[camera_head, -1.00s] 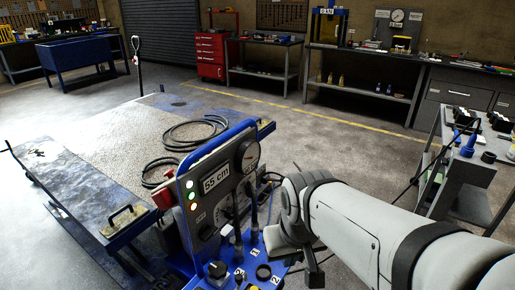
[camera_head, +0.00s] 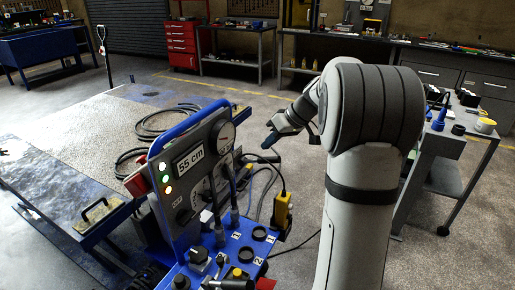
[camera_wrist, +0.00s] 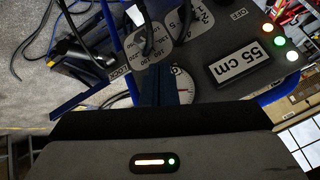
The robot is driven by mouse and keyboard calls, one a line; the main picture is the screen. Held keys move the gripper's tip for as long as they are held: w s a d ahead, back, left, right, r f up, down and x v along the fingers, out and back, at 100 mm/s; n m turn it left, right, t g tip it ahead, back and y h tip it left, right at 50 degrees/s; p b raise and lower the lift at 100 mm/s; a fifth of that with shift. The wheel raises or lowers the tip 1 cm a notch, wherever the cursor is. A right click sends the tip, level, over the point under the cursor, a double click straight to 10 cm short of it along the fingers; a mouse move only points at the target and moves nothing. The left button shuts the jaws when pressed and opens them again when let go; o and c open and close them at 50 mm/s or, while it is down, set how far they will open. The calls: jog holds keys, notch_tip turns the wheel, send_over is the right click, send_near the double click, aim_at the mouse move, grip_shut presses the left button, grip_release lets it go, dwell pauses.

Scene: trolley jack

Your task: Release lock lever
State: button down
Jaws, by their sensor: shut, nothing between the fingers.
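The blue control stand (camera_head: 172,138) has a grey panel with a 55 cm display (camera_head: 190,161), a round gauge (camera_head: 222,138) and upright black levers (camera_head: 233,205). My gripper (camera_head: 268,142) is right of the gauge, its dark tips pointing left and down. In the wrist view its fingertips (camera_wrist: 165,92) are together and empty, in front of the panel. The LOCK label (camera_wrist: 121,76) shows left of them near the panel edge. A dark upright lever (camera_wrist: 149,42) stands before the scale plate. I cannot tell which part is the lock lever.
A yellow device (camera_head: 283,212) with cables hangs at the stand's right side. Black hoses (camera_head: 168,122) lie on the platform behind. A grey trolley (camera_head: 445,143) with tools stands at right. Open floor lies behind my gripper.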

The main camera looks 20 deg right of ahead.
aim_at(262, 161)
jog(key=w+d+f+n+t+y+b, duration=0.1)
jog(key=w+d+f+n+t+y, duration=0.2)
jog(key=w+d, duration=0.8)
jog(key=shift+m+h, duration=0.3)
jog(key=shift+h, duration=0.3)
jog(key=x, duration=0.2)
jog(key=f+x, duration=0.1)
jog(key=x, duration=0.2)
jog(key=p+x, duration=0.1)
jog(key=x, duration=0.2)
jog(key=shift+s+d+f, duration=0.15)
jog(key=shift+s+f, duration=0.1)
jog(key=shift+f, duration=0.1)
jog(key=f, duration=0.1)
jog(key=s+f, duration=0.1)
jog(key=f, duration=0.1)
jog(key=shift+d, duration=0.1)
jog(key=shift+s+f, duration=0.15)
jog(key=shift+f, duration=0.35)
jog(key=shift+f, duration=0.1)
